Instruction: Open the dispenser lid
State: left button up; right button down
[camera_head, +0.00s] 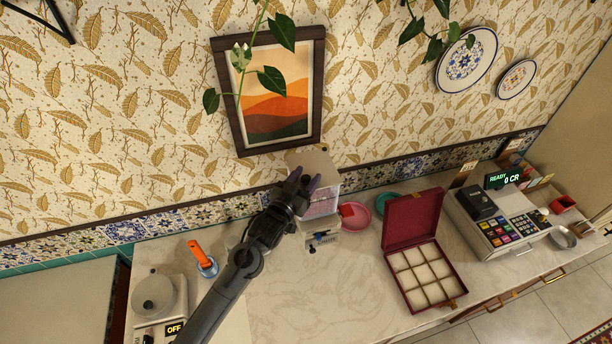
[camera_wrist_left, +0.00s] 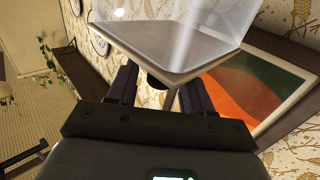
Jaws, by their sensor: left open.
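The dispenser stands on the counter below the painting, with a clear body (camera_head: 322,207) and a small front spout with a label (camera_head: 322,238). Its beige lid (camera_head: 318,160) lies flat on top and looks shut. My left gripper (camera_head: 307,178) is at the lid's left front part and covers some of the dispenser. In the left wrist view the lid (camera_wrist_left: 175,50) lies just beyond the two spread fingers (camera_wrist_left: 160,90), with a dark round knob (camera_wrist_left: 155,81) at its edge between them. Contact cannot be told. The right gripper is in neither view.
A pink dish (camera_head: 355,217) and a teal dish (camera_head: 384,203) sit right of the dispenser. An open red box (camera_head: 418,262) and a cash register (camera_head: 497,225) stand farther right. A scale (camera_head: 158,297) is at left. The framed painting (camera_head: 270,95) hangs close behind.

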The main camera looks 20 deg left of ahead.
pick_arm(q)
jog(key=shift+w, duration=0.15)
grip_shut()
jog(key=shift+d, duration=0.1)
dwell(0.4)
